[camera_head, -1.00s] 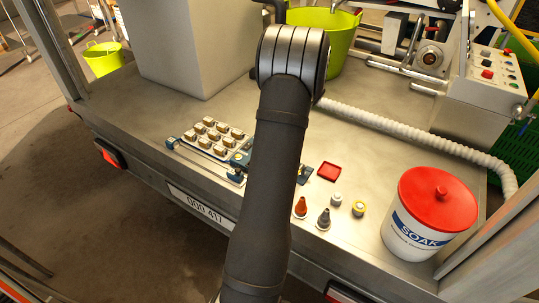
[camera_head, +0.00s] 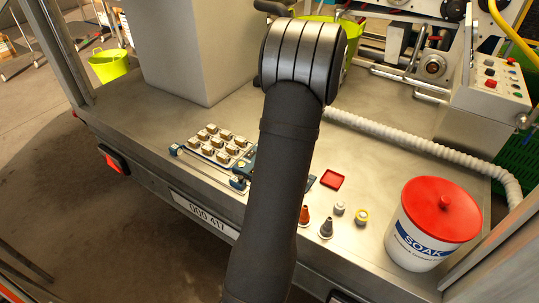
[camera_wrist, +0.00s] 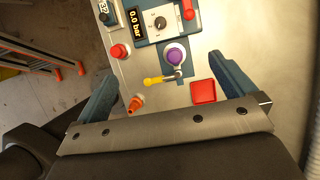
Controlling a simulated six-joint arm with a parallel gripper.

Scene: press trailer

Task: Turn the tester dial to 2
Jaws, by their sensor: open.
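The tester (camera_wrist: 143,40) is a panel with a dark display reading 0.0 bar, seen in the wrist view. Its dial (camera_wrist: 160,23) is a small dark knob on a white-marked face, right of the display; its numbers are too small to read for sure. A purple knob (camera_wrist: 175,54) and a yellow-handled lever (camera_wrist: 155,80) sit below the dial. My gripper (camera_wrist: 165,70) is open, its teal fingers spread to either side of the panel's lower part. The dial lies beyond the fingers, untouched. In the head view my arm hides most of the tester.
A red tray (camera_wrist: 203,92) and an orange-red cone-shaped piece (camera_wrist: 136,104) lie near the fingers. A red-lidded SOAK tub (camera_head: 430,225), a ribbed white hose (camera_head: 430,148) and a tray of blocks (camera_head: 218,142) share the bench. A front edge (camera_head: 150,172) drops to the floor.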

